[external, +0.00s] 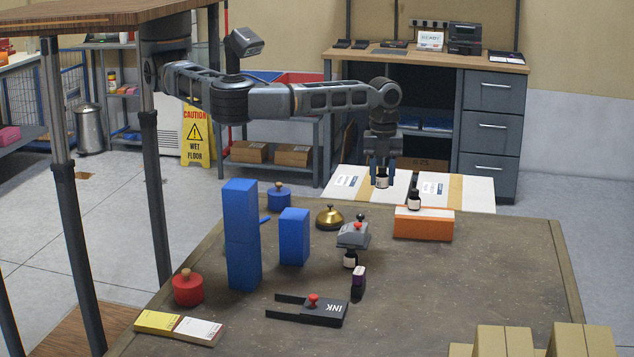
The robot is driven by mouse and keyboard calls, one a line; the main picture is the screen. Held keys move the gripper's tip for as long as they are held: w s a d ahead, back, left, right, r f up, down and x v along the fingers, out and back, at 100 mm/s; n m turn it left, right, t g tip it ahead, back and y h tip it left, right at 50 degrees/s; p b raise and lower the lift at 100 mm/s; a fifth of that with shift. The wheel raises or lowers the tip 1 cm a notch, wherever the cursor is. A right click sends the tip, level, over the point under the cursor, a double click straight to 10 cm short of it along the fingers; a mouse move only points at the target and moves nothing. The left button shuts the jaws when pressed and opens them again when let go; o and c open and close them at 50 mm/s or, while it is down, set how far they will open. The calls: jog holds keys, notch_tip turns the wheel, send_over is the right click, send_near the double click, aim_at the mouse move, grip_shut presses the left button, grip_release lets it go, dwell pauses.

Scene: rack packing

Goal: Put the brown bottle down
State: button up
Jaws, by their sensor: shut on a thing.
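My gripper (383,170) points down above the far side of the dark table (450,290), left of the orange block. It is shut on a small dark bottle with a pale label, which I take to be the brown bottle (382,181). The bottle is upright and appears to be above the tabletop. A similar dark bottle (414,200) stands at the orange block (423,226), apparently on top of it. Another small dark bottle (350,260) stands nearer, just below a grey piece with a red knob.
Two tall blue blocks (241,240) (293,238) stand at the left. Cardboard boxes (503,342) fill the near right corner. The table's right side is clear.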

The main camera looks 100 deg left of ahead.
jog(key=w+d+r+n, duration=0.1)
jog(key=w+d+n, duration=0.1)
jog(key=d, duration=0.1)
send_over(414, 214)
notch_tip(414, 214, down, 6)
jog(key=shift+d+f, duration=0.1)
jog(key=shift+f, duration=2.15)
jog(key=shift+f, duration=0.15)
jog(key=o, duration=1)
jog(key=shift+o, duration=0.2)
notch_tip(414, 214, up, 12)
jog(key=shift+r, duration=0.2)
